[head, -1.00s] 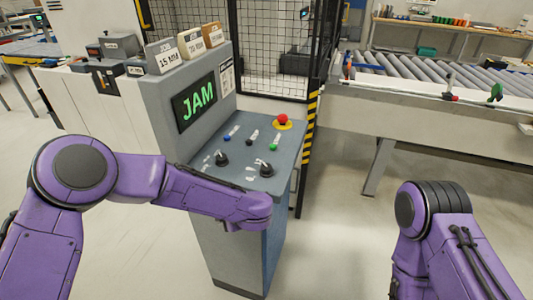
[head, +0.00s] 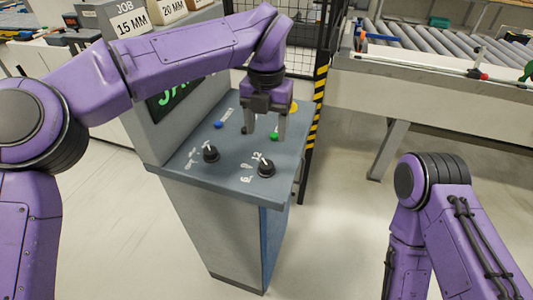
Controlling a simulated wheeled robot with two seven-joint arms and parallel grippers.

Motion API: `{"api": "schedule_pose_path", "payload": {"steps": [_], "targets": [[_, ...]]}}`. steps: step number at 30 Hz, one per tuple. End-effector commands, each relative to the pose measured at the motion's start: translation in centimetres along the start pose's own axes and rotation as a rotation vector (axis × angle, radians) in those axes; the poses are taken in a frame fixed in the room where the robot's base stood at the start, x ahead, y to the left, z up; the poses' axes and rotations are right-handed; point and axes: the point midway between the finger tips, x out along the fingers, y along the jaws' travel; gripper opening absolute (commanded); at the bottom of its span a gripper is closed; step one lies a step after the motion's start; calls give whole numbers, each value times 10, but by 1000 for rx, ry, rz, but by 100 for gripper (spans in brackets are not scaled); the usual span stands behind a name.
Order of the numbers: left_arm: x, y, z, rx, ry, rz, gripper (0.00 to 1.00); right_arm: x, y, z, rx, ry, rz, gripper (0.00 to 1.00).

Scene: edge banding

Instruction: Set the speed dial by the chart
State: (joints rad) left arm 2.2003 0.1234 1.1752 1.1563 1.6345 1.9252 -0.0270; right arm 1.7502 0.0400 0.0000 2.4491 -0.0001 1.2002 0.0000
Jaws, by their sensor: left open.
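Two black dials with pale pointers stand on the sloped control panel: a left dial (head: 210,153) and a right dial (head: 266,168). White marks, including 6 and 12, stand by the right dial; I cannot tell for sure which dial sets speed. My left gripper (head: 266,132) points down over the back of the panel, open and empty, behind the right dial and near the green button (head: 274,136). The chart beside the screen is hidden behind my left arm. My right gripper is out of view.
The green-lettered screen (head: 176,97) is partly covered by my left arm. A 15 MM job card (head: 132,22) stands on top of the console. A blue button (head: 218,125) is on the panel. A striped post (head: 317,105) and roller conveyor (head: 420,45) stand to the right.

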Motion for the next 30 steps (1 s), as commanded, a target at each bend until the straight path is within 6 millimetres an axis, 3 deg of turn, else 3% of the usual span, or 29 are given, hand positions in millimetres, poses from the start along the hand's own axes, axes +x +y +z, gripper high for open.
{"api": "schedule_pose_path", "payload": {"steps": [13,18,25,26,30], "targets": [[85,0,-1,2,5,0,65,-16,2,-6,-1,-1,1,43],[100,0,0,1,2,0,65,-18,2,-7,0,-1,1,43],[102,0,0,1,0,1,65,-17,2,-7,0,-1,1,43],[102,0,0,1,0,1,59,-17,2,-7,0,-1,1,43],[102,0,0,1,0,1,13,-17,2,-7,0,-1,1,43]]}}
